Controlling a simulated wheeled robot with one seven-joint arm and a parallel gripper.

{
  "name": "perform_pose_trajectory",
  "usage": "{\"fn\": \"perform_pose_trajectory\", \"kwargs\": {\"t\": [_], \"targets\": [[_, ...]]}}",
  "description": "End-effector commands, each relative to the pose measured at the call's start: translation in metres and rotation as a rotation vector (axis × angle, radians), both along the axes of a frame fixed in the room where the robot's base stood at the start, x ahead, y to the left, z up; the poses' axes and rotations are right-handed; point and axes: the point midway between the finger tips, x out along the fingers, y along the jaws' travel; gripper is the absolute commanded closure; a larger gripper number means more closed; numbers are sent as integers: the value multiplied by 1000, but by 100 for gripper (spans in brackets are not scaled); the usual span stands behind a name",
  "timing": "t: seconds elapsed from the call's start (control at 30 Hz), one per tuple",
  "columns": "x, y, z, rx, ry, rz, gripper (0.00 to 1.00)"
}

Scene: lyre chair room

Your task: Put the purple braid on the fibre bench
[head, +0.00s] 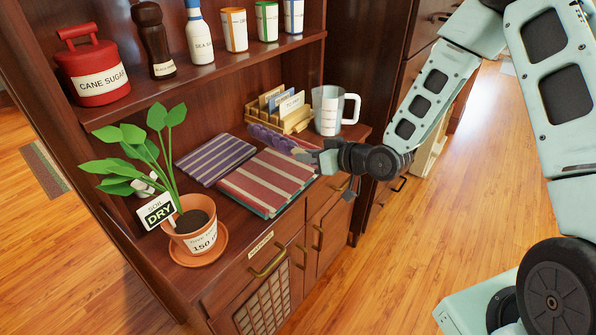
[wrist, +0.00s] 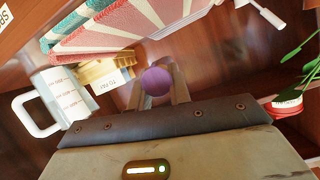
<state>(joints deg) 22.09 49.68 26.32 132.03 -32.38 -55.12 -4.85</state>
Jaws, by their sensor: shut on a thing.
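The purple braid (head: 270,138) shows in the head view as a lumpy purple length just above the cabinet top, behind the folded cloths. My gripper (head: 305,154) is shut on its right-hand end. In the wrist view, the braid (wrist: 157,82) shows end-on as a purple round between the two fingers. I cannot tell whether its far end touches the cabinet top or the card box. No surface in view is clearly marked as the fibre bench; a label (head: 260,245) on the cabinet front is too small to read.
On the cabinet top are a striped purple cloth (head: 215,159), a red striped cloth (head: 268,181), a potted plant (head: 196,228), a card box (head: 283,108) and a measuring jug (head: 334,110). A shelf (head: 200,82) with jars overhangs them. Open floor (head: 400,250) lies right.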

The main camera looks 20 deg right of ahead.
Motion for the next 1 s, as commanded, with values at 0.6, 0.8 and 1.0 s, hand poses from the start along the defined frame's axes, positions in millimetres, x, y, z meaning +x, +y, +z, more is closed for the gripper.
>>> {"fn": "perform_pose_trajectory", "kwargs": {"t": [0.6, 0.8, 1.0], "targets": [[0, 0, -60, 0, -1, 0, 100], [0, 0, -61, 0, -3, 0, 100], [0, 0, -64, -1, -2, 1, 70]]}}
